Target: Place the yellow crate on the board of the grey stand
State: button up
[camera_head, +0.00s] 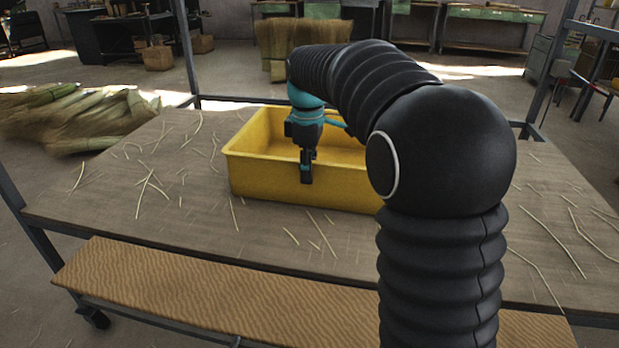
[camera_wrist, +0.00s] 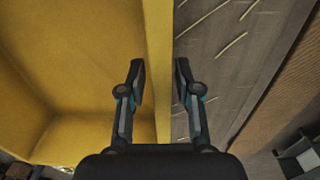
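The yellow crate (camera_head: 262,181) stands upright on the grey-brown wooden tabletop (camera_head: 90,190). It looks empty where I can see inside; my arm hides its right part. My gripper (camera_head: 306,172) is at the crate's near long wall, pointing down. In the wrist view my gripper (camera_wrist: 160,82) has one finger on each side of the crate's rim (camera_wrist: 159,60), with narrow gaps showing. A tan, rippled board (camera_head: 180,290) on a grey frame with a caster lies lower, in front of the tabletop. It seems to be the grey stand's board, and its visible part is bare.
Thin straw pieces (camera_head: 150,185) are scattered over the tabletop. Grey metal posts (camera_head: 188,50) rise around the table. A heap of straw bundles (camera_head: 75,118) lies at the left, beyond the table. Benches stand farther back.

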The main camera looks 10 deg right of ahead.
notch_tip(320, 180, up, 8)
jog(key=p, duration=0.1)
jog(key=s+d+m+t, duration=0.2)
jog(key=s+m, duration=0.4)
jog(key=s, duration=0.9)
jog(key=s+f+m+t, duration=0.1)
jog(key=s+f+m, duration=0.1)
jog(key=s+f, duration=0.1)
jog(key=s+d+f+m+t, duration=0.1)
jog(key=s+f+m, duration=0.1)
jog(key=s, duration=0.4)
jog(key=s+d+f+m+t, duration=0.1)
jog(key=s+f+m, duration=0.2)
jog(key=s+f, duration=0.1)
jog(key=shift+s+f, duration=0.15)
jog(key=shift+s, duration=0.4)
jog(key=shift+s+f+m, duration=0.25)
jog(key=shift+f+m, duration=0.05)
jog(key=shift+f, duration=0.05)
